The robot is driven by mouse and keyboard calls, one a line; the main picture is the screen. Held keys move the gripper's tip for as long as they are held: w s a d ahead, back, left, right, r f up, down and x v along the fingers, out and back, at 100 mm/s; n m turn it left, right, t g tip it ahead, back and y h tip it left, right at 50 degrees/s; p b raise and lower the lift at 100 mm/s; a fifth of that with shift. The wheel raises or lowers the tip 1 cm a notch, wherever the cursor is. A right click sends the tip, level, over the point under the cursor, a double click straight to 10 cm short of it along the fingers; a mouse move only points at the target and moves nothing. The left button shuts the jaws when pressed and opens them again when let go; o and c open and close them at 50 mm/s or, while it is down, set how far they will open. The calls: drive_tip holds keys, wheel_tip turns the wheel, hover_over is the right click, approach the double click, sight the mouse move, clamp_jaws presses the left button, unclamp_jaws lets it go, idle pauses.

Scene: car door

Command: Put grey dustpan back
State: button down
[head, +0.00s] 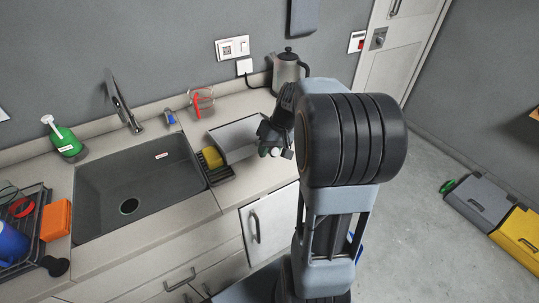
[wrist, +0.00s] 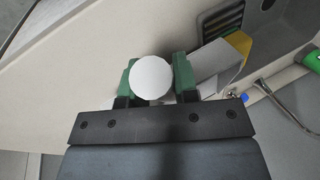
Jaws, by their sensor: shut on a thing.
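A grey dustpan (head: 240,137) shows in the head view above the worktop, right of the sink, with its flat pan beside my gripper (head: 275,140). My gripper is shut. In the wrist view, the green pads of my gripper (wrist: 154,80) close on both sides of a white round handle end (wrist: 153,78), which looks like the dustpan's handle seen end-on. A pale grey block (wrist: 217,62) behind the right pad seems to be part of the pan. Whether the pan touches the worktop, I cannot tell.
A yellow sponge (head: 212,157) and a dark slotted caddy (head: 219,174) sit beside the sink (head: 140,190). A measuring jug (head: 201,102) and a kettle (head: 288,69) stand behind. Grey (head: 478,200) and yellow (head: 518,240) boxes are on the floor at right.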

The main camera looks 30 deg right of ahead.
drive_tip(key=shift+d+f, duration=0.1)
drive_tip(key=shift+f, duration=1.25)
drive_tip(key=c, duration=0.9)
unclamp_jaws()
drive_tip(key=shift+o, duration=0.2)
drive_tip(key=v, duration=1.1)
drive_tip(key=s+a+f+n+t+h, duration=0.1)
drive_tip(key=s+a+h, duration=0.1)
drive_tip(key=s+a, duration=0.2)
drive_tip(key=s+a+f+n+t+h, duration=0.1)
drive_tip(key=s+a, duration=0.4)
drive_tip(key=a, duration=0.6)
drive_tip(key=shift+s+f+t+h, duration=0.3)
drive_tip(key=shift+f+h, duration=0.2)
drive_tip(key=shift+f, duration=0.35)
